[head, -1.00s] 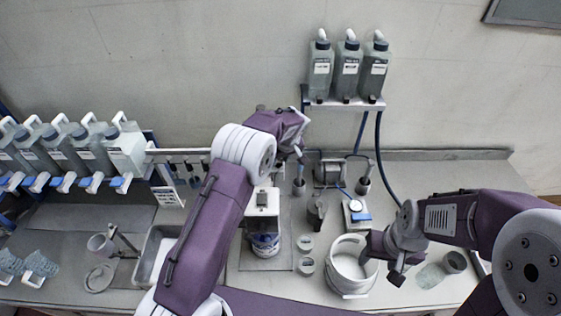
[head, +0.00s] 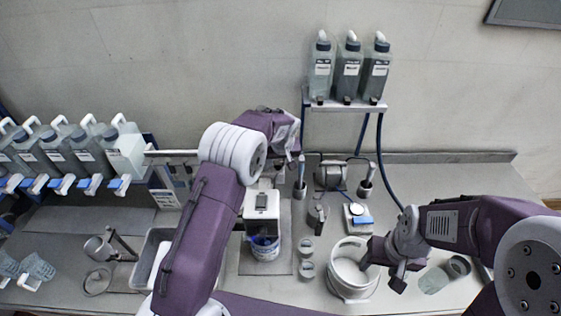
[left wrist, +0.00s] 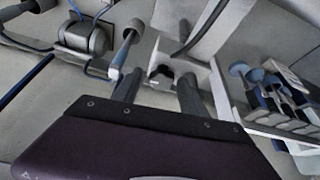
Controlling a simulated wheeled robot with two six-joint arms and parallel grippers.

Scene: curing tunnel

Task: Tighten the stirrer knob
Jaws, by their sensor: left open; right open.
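The stirrer (head: 262,205) is a white upright unit with a dark panel, standing over a clear beaker with blue in it (head: 265,246). In the left wrist view a black knob (left wrist: 162,75) sits on a pale post, between and just beyond the fingertips of my left gripper (left wrist: 160,83). The two grey fingers stand apart, and I see no clear contact with the knob. In the head view my left gripper is mostly hidden behind its purple wrist, above and behind the stirrer. My right gripper (head: 366,260) is over the rim of a white pot, its fingers barely visible.
The white pot (head: 346,288) stands right of the stirrer, with small cups (head: 306,269) between. A scale (head: 358,216) and a motor-like cylinder (head: 331,174) are behind. Bottles (head: 348,70) stand on a wall shelf. More jugs (head: 60,150) line the left. The back right bench is clear.

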